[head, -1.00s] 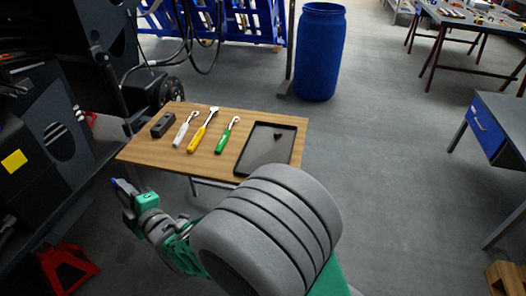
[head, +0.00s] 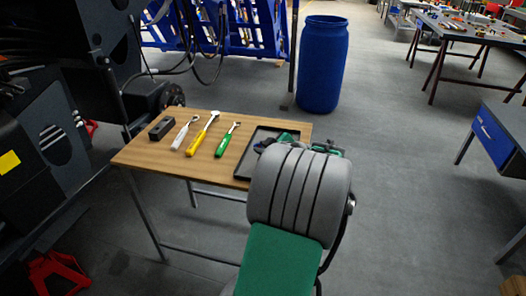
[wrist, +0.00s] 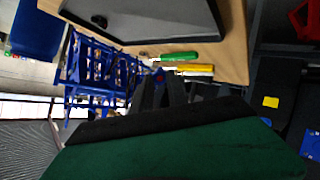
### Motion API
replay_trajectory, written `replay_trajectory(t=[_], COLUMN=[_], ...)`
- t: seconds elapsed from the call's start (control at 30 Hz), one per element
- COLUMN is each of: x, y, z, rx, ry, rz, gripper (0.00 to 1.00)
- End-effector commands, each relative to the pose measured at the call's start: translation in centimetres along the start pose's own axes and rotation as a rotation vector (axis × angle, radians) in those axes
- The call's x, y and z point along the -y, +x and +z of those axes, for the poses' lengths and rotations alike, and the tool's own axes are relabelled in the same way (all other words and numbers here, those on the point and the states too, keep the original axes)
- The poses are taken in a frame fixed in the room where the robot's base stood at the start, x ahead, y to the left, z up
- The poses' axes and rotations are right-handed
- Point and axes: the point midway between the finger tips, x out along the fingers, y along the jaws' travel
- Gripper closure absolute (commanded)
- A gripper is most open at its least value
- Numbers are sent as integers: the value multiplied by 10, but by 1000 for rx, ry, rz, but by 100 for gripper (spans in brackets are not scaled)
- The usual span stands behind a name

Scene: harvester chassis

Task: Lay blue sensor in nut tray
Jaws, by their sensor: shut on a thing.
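The nut tray (head: 244,159) is a shallow dark tray on the right part of the wooden table. My arm hides much of it in the head view. In the wrist view the tray (wrist: 165,22) is at the top, with a small dark nut (wrist: 99,20) in it. My gripper (wrist: 160,80) is shut on the blue sensor (wrist: 158,72), of which only a small blue and reddish bit shows between the fingertips. In the head view my wrist is over or near the tray; the fingertips and sensor cannot be made out there.
On the wooden table (head: 145,151), left of the tray, lie a green-handled tool (head: 226,141), a yellow-handled tool (head: 201,136), a white-handled tool (head: 184,134) and a dark block (head: 161,128). A blue barrel (head: 322,65) stands behind the table. Dark machinery is at the left.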

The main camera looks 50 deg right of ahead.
Motion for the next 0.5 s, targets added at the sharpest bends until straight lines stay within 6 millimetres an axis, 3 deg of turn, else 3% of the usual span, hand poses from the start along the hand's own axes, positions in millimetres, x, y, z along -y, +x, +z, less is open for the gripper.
replay_trajectory(t=[0.5], x=[3], y=[-2], z=[5], rx=[-2], ry=[-2], rz=[1], gripper=[100])
